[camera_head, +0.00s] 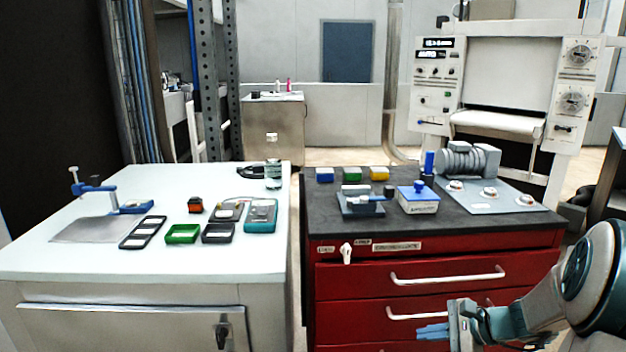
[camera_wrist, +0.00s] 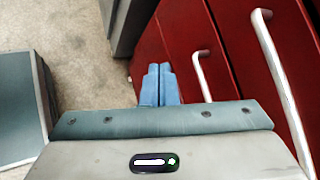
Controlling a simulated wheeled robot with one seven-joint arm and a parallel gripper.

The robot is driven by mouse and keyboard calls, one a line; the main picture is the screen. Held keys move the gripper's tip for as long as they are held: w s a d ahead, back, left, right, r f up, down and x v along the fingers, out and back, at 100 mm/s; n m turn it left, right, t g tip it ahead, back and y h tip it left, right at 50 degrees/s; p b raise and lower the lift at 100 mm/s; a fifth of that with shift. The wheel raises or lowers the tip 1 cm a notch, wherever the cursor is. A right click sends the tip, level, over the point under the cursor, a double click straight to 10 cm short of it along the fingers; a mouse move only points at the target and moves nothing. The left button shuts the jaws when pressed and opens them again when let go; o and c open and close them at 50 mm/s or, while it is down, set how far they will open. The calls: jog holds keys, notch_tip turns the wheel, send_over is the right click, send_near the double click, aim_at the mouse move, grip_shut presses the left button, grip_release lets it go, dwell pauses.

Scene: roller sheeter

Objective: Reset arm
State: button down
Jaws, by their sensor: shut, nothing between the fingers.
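My gripper (camera_head: 432,331) is at the lower right in the head view, in front of the red drawer cabinet (camera_head: 350,292). Its blue fingers also show in the wrist view (camera_wrist: 159,86), closed together with nothing between them. The fingers lie below the cabinet top. In the wrist view the red drawer fronts (camera_wrist: 180,45) and their silver handles (camera_wrist: 203,73) are to the right of the fingers. The fingers look apart from the handles. My arm comes in from the right edge of the head view.
The cabinet's dark top (camera_head: 325,205) carries a blue-lidded box (camera_head: 418,203), a grey motor (camera_head: 468,161) and small coloured blocks. A white bench (camera_head: 60,258) with trays and a meter (camera_head: 260,215) stands left. A large white machine (camera_head: 500,75) stands behind.

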jog(key=s+a+r+n+g+h+p, duration=0.1)
jog(key=s+a+r+n+h+p, duration=0.2)
jog(key=s+r+n+p, duration=0.3)
jog(key=s+a+r+n+g+h+p, duration=0.1)
jog(key=s+a+r+n+h+p, duration=0.2)
jog(key=r, duration=0.8)
jog(key=s+a+r+n+g+h+p, duration=0.1)
jog(key=s+a+r+n+h+p, duration=0.1)
jog(key=s+a+r+n+p, duration=0.4)
jog(key=shift+s+a+r+n+g+h+p, duration=0.2)
jog(key=shift+s+r+n+g+h+p, duration=0.15)
jog(key=shift+s+r+n+p, duration=1.25)
jog(key=shift+r, duration=0.1)
